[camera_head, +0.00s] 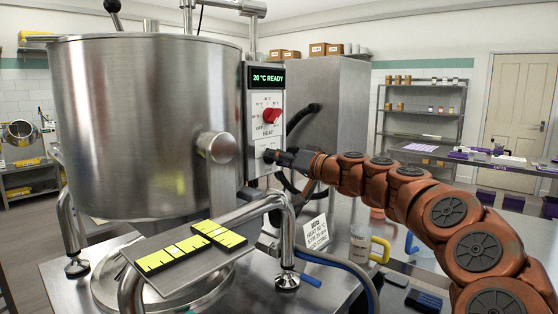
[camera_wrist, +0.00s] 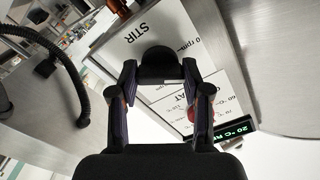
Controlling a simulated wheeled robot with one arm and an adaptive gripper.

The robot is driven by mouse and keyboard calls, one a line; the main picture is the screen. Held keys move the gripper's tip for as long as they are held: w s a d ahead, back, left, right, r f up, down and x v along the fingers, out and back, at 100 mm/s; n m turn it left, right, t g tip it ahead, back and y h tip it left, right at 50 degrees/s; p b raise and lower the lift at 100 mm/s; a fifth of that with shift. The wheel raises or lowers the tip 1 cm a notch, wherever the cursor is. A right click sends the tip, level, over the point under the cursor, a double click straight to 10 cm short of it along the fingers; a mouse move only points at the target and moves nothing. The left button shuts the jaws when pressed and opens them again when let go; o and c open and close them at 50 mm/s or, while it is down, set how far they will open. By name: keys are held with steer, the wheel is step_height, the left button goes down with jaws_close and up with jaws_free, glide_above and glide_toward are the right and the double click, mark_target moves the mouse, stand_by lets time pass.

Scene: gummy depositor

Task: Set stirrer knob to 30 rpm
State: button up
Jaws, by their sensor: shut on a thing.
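The control panel (camera_head: 264,95) is on the side of the steel kettle's column. The black stirrer knob (camera_wrist: 160,62) sits below the word STIR in the wrist view, with part of an rpm mark at its right. My gripper (camera_wrist: 160,72) has a finger on each side of this knob and is shut on it. In the head view my gripper (camera_head: 272,156) reaches the lower panel from the right and hides the knob. The knob's pointer and most of its scale are hidden, so its setting cannot be read.
A red HEAT knob (camera_head: 271,116) sits just above on the panel, below a green display (camera_head: 267,77) reading 20 °C READY. The large steel kettle (camera_head: 145,125) stands left. A black hose (camera_head: 300,118) runs near my gripper. A yellow-handled jug (camera_head: 366,245) stands below my arm.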

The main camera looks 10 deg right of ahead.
steer(key=shift+m+p, duration=10.6)
steer(key=shift+m, duration=4)
steer(key=o, duration=1.2)
steer(key=shift+c, duration=0.2)
